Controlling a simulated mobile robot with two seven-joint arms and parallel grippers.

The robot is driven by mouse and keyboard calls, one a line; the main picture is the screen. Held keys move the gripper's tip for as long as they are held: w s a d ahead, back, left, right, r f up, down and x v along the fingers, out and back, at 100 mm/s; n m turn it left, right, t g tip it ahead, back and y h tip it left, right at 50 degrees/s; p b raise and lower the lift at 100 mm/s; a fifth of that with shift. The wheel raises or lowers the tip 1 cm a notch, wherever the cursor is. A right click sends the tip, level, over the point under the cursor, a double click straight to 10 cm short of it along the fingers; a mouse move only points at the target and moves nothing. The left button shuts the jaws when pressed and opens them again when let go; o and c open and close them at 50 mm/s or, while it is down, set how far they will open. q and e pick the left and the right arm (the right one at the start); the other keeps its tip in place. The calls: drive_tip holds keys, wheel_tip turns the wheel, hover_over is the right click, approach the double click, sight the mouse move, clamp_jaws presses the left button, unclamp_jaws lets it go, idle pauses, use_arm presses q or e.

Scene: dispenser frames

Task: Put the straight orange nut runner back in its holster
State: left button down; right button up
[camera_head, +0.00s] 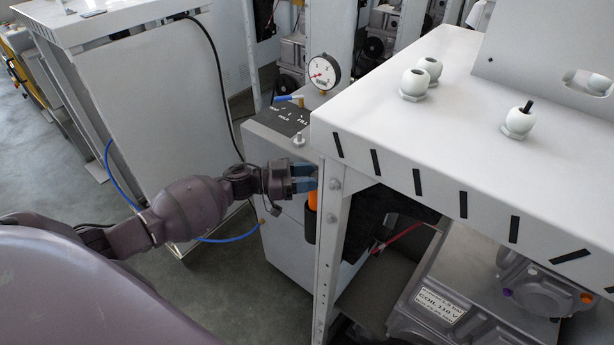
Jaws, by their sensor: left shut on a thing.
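My left gripper (304,178) reaches in from the left and is shut on the orange nut runner (312,201). Only a short orange part of the runner shows below the fingers, next to the white frame post; the rest is hidden. A black holster (309,224) sits directly below the orange part, against the post. The runner's lower end appears to be at or inside the holster mouth; I cannot tell how deep. My right gripper is out of view.
A white bench top (430,110) with several white ball fittings stands at the right on a white post (331,235). A grey cabinet (290,240) with a pressure gauge (324,72) stands behind the gripper. A blue hose (232,239) runs low behind my arm.

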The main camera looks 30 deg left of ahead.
use_arm(q)
drive_tip(key=c, duration=0.6)
unclamp_jaws()
drive_tip(key=v, duration=1.2)
drive_tip(key=s+d+f+n+y, duration=0.4)
drive_tip(key=s+d+f+y, duration=0.2)
drive_tip(key=s, duration=0.4)
drive_tip(key=s+d+f+n+y, duration=0.5)
drive_tip(key=s+f+y, duration=0.2)
drive_tip(key=s, duration=0.3)
drive_tip(key=shift+s+d+y, duration=0.4)
drive_tip(key=shift+y, duration=0.3)
